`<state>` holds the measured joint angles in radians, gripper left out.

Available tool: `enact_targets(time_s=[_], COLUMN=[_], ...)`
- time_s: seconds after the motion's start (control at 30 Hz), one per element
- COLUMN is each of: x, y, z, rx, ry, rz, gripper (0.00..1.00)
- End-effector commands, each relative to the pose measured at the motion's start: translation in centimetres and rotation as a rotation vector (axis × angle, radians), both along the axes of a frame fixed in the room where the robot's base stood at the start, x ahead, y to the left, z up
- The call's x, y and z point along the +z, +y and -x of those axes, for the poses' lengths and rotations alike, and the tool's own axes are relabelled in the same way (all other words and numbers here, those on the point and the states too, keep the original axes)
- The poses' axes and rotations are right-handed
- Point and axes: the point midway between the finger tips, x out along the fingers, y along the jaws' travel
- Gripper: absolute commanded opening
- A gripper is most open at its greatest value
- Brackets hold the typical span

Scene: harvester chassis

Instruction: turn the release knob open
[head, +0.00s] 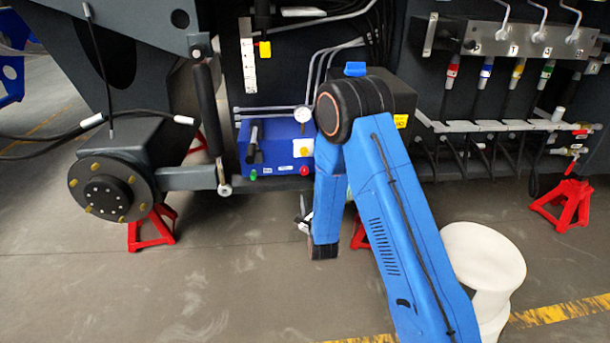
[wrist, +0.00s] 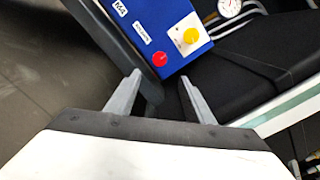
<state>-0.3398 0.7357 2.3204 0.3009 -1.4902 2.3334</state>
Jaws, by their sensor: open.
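A yellow knob (wrist: 191,36) sits on a white plate on the blue box (wrist: 150,20); I take it to be the release knob. In the head view, the knob (head: 304,149) is on the front of the box, just left of my arm. My gripper (wrist: 160,76) is open and empty in the wrist view. Its two grey fingers point toward the lower edge of the box, below and left of the knob, touching nothing that I can see. I cannot tell which way the knob is turned.
A red button (wrist: 159,59) is beside the knob. The box also carries a green button (head: 253,174) and a black lever (head: 254,142); a gauge (head: 302,114) stands above. Hydraulic levers (head: 543,22) are at upper right, a white cylinder (head: 484,262) at lower right.

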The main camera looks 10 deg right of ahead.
Motion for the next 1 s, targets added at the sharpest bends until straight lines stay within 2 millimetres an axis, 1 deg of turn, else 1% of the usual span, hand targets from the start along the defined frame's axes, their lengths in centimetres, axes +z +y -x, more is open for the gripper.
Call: enact_targets(time_s=[0.03,0.4,0.7,0.83,1.0], x=[0.0,0.0,0.0,0.0,0.0], y=[0.0,0.3,0.5,0.6,0.6], z=[-0.9,-7.5,-12.4,-13.8,-14.7], rx=[-0.001,-0.001,0.001,0.001,0.001], ry=[-0.002,-0.001,-0.001,0.001,0.002], rz=[0.000,0.001,0.002,0.002,0.002], gripper=[0.48,0.48,0.48,0.48,0.48])
